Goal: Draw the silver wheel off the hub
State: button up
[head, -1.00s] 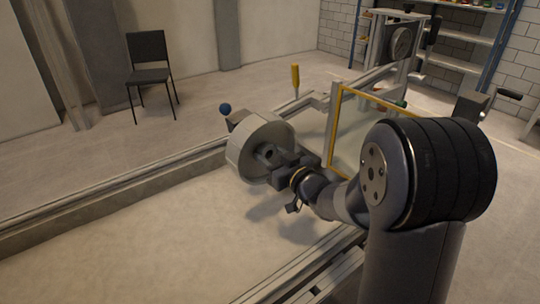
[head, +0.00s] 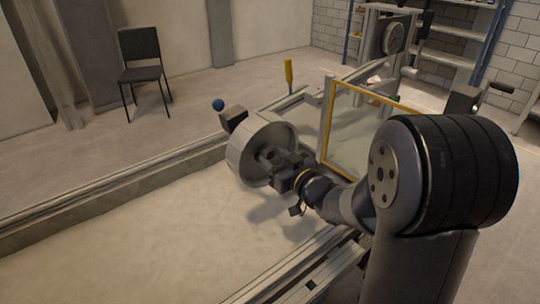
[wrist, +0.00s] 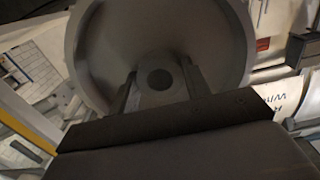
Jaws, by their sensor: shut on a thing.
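The silver wheel (head: 240,157) is a wide, drum-like disc with a raised rim, standing on edge above the sand in the head view. In the wrist view the wheel (wrist: 110,40) fills the upper middle, with a round dark spot on its central boss. My gripper (head: 272,160) is shut on this boss. Its fingers show on either side of the boss in the wrist view (wrist: 160,88). A dark block (head: 233,117) with a blue ball (head: 218,104) stands behind the wheel. The hub is hidden, and I cannot tell whether the wheel still touches it.
The pale sandbed (head: 130,235) lies below and left, open and clear. A yellow-edged clear panel (head: 350,125) stands close right of my gripper. A yellow handle (head: 288,72) rises behind. A chair (head: 140,65) stands far back left.

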jog(key=shift+r, duration=0.1)
dwell(0.3)
jog(key=shift+v, duration=1.6)
jog(key=p+v, duration=0.1)
jog(key=v, duration=1.1)
